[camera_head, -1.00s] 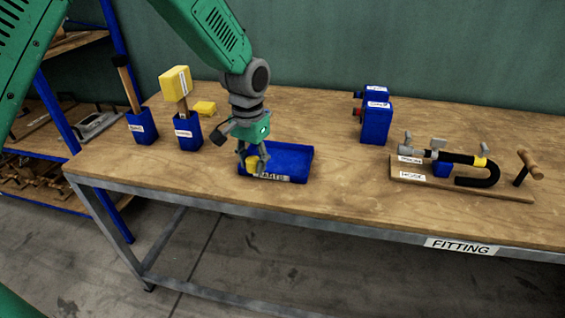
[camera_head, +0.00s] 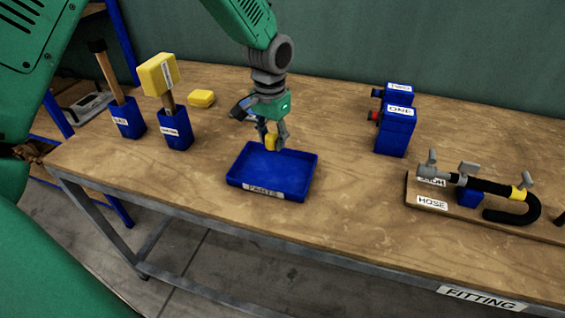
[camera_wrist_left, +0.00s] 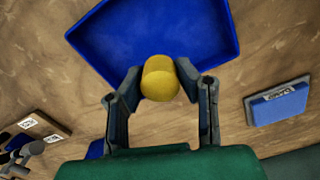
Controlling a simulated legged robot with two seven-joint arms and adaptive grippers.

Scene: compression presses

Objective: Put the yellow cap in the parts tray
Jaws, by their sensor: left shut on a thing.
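The yellow cap (camera_head: 271,143) is between the fingers of my left gripper (camera_head: 272,138), which is shut on it. The left wrist view shows the cap (camera_wrist_left: 160,78) between both fingers of the gripper (camera_wrist_left: 160,92). The blue parts tray (camera_head: 262,168) stands on the bench with its PARTS label facing the front. It looks empty. The cap appears at the tray's back edge in the head view. In the left wrist view it overlaps an edge of the tray (camera_wrist_left: 150,30). Its height above the tray is hard to tell. My right gripper is out of view.
A yellow block (camera_head: 201,98) lies behind the tray, to the left. Blue holders with a hammer (camera_head: 127,118) and a yellow-headed mallet (camera_head: 175,132) stand further left. Blue boxes (camera_head: 396,130) and a hose board (camera_head: 432,203) are on the right. Bench between tray and boxes is clear.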

